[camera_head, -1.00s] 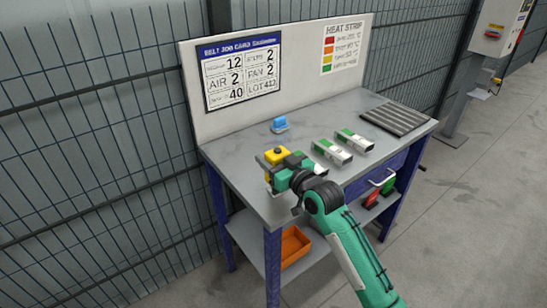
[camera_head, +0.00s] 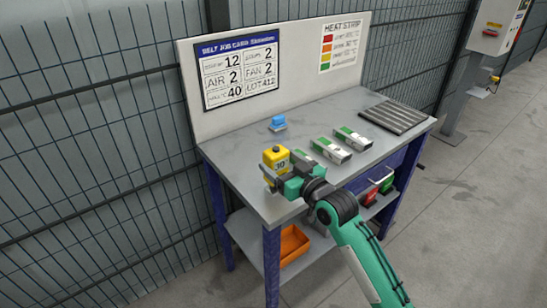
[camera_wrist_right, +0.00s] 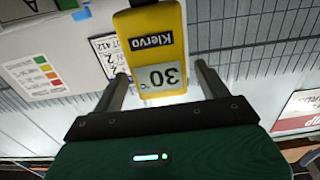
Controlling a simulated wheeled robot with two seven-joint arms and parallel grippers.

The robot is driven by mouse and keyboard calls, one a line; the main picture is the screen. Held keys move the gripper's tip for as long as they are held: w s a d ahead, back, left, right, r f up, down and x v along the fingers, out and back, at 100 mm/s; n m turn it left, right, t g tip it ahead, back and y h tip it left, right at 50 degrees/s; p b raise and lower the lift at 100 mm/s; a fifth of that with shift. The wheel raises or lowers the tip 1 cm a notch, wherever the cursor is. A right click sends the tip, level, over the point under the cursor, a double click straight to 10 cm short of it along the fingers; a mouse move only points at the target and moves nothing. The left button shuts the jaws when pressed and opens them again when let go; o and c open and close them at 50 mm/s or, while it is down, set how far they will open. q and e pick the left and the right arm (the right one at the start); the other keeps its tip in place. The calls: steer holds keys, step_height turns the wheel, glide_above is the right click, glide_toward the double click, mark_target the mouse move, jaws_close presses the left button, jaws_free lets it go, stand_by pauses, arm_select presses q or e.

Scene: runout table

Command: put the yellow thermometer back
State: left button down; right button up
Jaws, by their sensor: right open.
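The yellow thermometer (camera_head: 276,159) is upright at the left front part of the grey table (camera_head: 235,160). In the right wrist view the thermometer (camera_wrist_right: 150,45) appears upside down, with "Kiervo" on a dark label and a display reading 30 °C. My right gripper (camera_head: 272,178) is open, low at the thermometer's front. In the wrist view its two fingers (camera_wrist_right: 163,85) show on either side of the thermometer, with gaps on both sides. The thermometer's base is partly hidden by the gripper in the head view. My left gripper is not in view.
A blue object (camera_head: 278,123) stands behind the thermometer. Two green-and-white boxes (camera_head: 331,150) (camera_head: 353,138) lie to the right, and another is partly behind my wrist. A dark ribbed mat (camera_head: 397,117) is at the far right. A panel with cards (camera_head: 300,80) closes the back.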

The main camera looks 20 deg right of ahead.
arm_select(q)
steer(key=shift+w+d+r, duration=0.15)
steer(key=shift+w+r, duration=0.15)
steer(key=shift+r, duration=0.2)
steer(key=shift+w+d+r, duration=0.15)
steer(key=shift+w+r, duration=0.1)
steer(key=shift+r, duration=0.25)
arm_select(e)
steer(key=v, duration=0.7)
steer(key=shift+s, duration=0.3)
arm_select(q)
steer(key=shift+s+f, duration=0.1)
arm_select(e)
steer(key=shift+d, duration=0.1)
